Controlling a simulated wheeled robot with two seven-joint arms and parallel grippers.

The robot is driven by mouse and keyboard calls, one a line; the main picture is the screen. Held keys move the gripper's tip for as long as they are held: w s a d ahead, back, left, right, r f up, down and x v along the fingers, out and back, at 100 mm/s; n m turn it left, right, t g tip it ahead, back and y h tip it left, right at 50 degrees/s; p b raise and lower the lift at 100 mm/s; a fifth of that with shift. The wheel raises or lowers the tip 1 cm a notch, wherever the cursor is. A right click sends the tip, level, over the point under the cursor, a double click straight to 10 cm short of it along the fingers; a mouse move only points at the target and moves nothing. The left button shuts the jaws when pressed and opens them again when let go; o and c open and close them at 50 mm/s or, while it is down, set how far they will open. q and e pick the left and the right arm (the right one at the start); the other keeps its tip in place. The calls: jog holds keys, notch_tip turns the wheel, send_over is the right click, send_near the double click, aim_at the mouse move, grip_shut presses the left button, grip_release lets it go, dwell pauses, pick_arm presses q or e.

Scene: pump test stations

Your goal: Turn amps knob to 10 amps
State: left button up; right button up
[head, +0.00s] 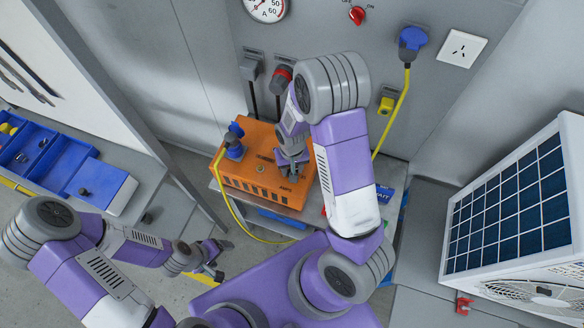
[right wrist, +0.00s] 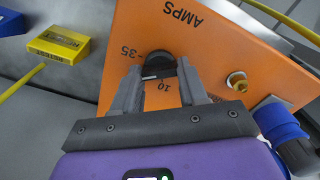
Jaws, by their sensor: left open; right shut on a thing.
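The orange box (head: 236,172) stands on a bench below the wall panel, with "AMPS" lettered on its top. In the right wrist view the black amps knob (right wrist: 158,62) sits on its orange face (right wrist: 225,50), between upside-down marks "35" and "10". My right gripper (right wrist: 160,75) has a finger on each side of the knob and is shut on it. The fingers and glare hide where the knob's pointer stands. In the head view my right gripper (head: 292,165) reaches down onto the box top. My left gripper (head: 215,262) is open and empty, low at left of centre.
A blue plug (head: 234,145) with a yellow cable stands on the box's left end. A blue bin tray (head: 40,150) lies left; a solar-panelled unit (head: 515,205) stands right.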

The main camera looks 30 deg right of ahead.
jog(key=n+b, duration=0.1)
jog(key=n, duration=0.3)
jog(key=shift+n, duration=0.3)
jog(key=n+b, duration=0.1)
jog(key=n, duration=0.3)
jog(key=shift+n, duration=0.3)
jog(key=n, duration=0.3)
jog(key=shift+n+b, duration=0.3)
jog(key=n, duration=0.4)
jog(key=shift+n, duration=0.3)
jog(key=o, duration=1.1)
jog(key=shift+c, duration=0.2)
jog(key=shift+r, duration=0.1)
